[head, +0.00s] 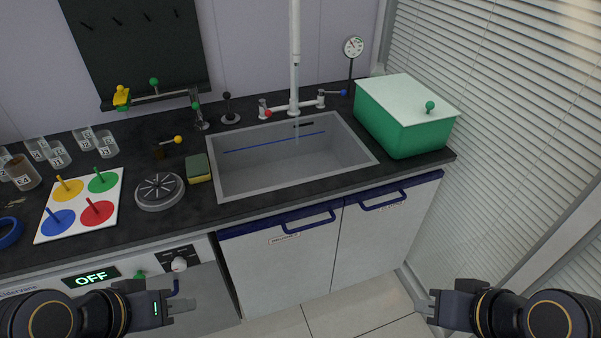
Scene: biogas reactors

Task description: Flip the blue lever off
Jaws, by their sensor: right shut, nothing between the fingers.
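The white tap over the sink has two side handles. The right-hand one ends in a blue-tipped lever (343,92), pointing right. The other carries a red knob (267,114). A faint pale streak under the spout (296,130) looks like running water. My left gripper (190,304) is low at the left, in front of the cabinet and far from the tap. Whether its fingers are apart is unclear. My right gripper (433,308) is low at the right, over the floor, shut and empty. Neither gripper touches anything visible.
A green box (402,122) with a pale lid stands right of the blue-tipped lever, with a gauge (352,47) behind. The sink (228,176) lies in front of the tap. A sponge (198,168) and round drain (159,191) lie left. Blinds (500,120) close the right side.

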